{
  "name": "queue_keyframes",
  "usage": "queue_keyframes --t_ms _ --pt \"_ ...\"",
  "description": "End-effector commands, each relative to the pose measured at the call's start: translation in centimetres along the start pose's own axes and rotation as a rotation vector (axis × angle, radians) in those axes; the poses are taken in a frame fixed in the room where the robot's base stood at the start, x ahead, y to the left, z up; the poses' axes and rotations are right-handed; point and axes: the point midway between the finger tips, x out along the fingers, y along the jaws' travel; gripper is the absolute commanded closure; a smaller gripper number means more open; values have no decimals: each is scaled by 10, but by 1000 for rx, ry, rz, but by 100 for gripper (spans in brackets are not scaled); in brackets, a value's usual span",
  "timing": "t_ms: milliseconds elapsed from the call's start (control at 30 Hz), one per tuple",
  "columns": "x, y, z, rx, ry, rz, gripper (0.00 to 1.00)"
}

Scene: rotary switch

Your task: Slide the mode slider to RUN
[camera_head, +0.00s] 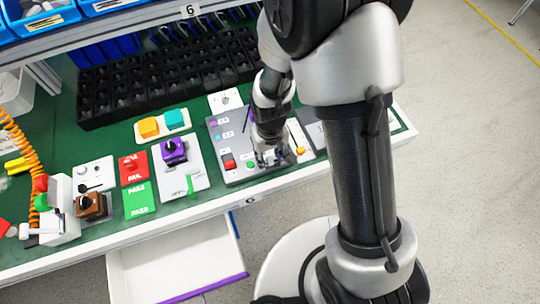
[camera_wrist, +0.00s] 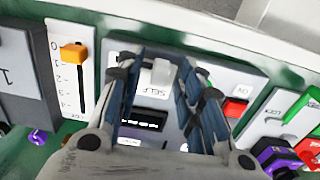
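A grey control panel (camera_head: 238,178) on the green bench lies under my gripper (camera_head: 270,158). In the wrist view my gripper (camera_wrist: 160,72) is open, with its blue-lined fingers on either side of a pale, blocky knob (camera_wrist: 158,73). I cannot tell whether either finger touches it. Lettering that looks like "SELF" is beside the knob, and a dark slot (camera_wrist: 143,119) lies between the fingers. No RUN mark is legible, so I cannot confirm that this knob is the mode slider.
An orange slider knob (camera_wrist: 74,53) on a numbered white scale is left of the fingers; it also shows in the head view (camera_head: 300,151). A red switch (camera_wrist: 235,107) is close on the right. A purple-knobbed panel (camera_head: 183,181) stands left, and black bins (camera_head: 120,90) stand behind.

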Motion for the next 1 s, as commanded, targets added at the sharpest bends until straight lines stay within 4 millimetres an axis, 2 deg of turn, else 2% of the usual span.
queue_keyframes --t_ms 67,500,1000 --pt "0 0 0 0 0 0 72" --pt "0 0 0 0 0 0 100" --pt "0 3 0 1 0 0 100"
